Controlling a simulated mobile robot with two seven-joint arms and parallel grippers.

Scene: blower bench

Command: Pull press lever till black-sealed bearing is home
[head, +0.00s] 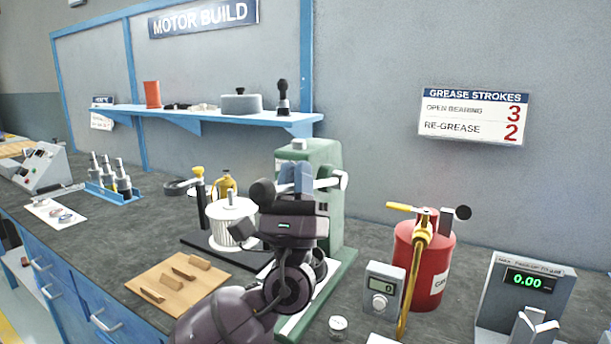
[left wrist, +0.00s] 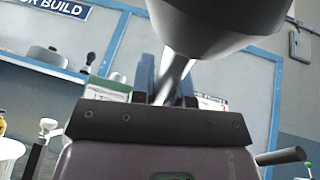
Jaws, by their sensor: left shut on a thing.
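The green press (head: 325,170) stands on the bench in the middle of the head view. Its lever shows as a pale bar (head: 332,183) at the press's side and a dark grip (head: 262,193) at the other end. My left gripper (head: 297,180) is in front of the press, shut on the lever. In the left wrist view the lever's silver rod (left wrist: 172,80) runs between the fingers, with the big dark grip above it. My arm covers the lower front of the press, so I cannot make out the black-sealed bearing or how it sits. My right gripper is not in view.
Right of the press stand a red grease canister (head: 425,260) with a brass handle, a grey counter box (head: 381,290) and a display reading 0.00 (head: 525,290). A wooden board (head: 165,288) and a white ribbed part (head: 231,222) lie to the left. A shelf (head: 215,118) hangs behind.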

